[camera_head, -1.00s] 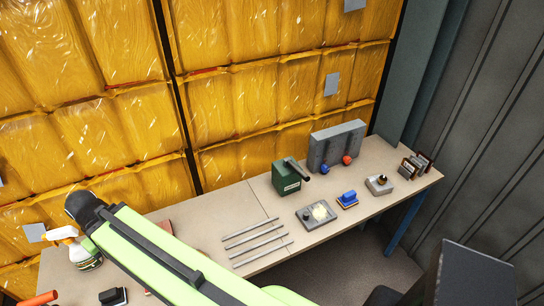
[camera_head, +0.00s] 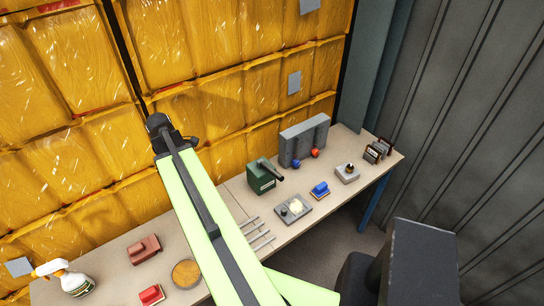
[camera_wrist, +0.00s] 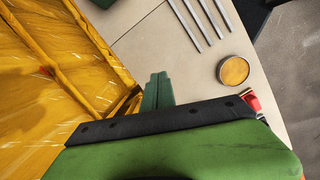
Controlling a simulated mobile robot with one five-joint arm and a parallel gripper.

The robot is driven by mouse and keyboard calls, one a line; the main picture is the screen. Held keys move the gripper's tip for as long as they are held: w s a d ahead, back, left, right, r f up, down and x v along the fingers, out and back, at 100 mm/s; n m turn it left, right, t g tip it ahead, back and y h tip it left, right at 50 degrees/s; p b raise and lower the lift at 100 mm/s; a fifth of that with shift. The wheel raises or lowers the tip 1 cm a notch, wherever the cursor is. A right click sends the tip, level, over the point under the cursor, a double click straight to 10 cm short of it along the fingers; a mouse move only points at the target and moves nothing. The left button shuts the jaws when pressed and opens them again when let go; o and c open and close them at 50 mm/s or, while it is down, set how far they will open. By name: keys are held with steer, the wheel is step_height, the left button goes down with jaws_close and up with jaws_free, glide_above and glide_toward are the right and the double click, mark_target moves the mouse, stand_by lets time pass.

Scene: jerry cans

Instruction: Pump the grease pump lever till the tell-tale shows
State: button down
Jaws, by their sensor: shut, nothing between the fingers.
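The green grease pump (camera_head: 261,178) stands on the bench right of my arm in the head view. Its dark lever (camera_head: 271,170) slants from the top towards the lower right. No tell-tale can be made out at this size. In the wrist view a dark green corner (camera_wrist: 103,3), probably the pump, shows at the top edge. My gripper (camera_wrist: 157,78) is shut and empty in the wrist view, apart from the pump. In the head view the end of my arm is up by the yellow wrapped stack, left of the pump, and the fingers are not clear.
Several metal rods (camera_head: 258,234) and a round tin (camera_head: 186,273) lie near my arm. A spray bottle (camera_head: 72,279) is at the left. Yellow wrapped stacks (camera_head: 215,105) wall the back.

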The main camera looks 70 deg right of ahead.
steer(key=s+d+r+n+g+p, duration=0.1)
steer(key=s+d+r+n+p, duration=0.35)
steer(key=s+d, duration=0.8)
step_height(320, 180, up, 3)
glide_above(277, 174)
steer(key=w, duration=0.5)
steer(key=shift+s+a+f+g+y, duration=0.1)
steer(key=shift+s+a+g+y, duration=0.05)
steer(key=shift+a+g+y, duration=0.2)
steer(key=b+x, duration=1.3)
steer(key=x, duration=0.1)
steer(key=shift+d+f, duration=0.1)
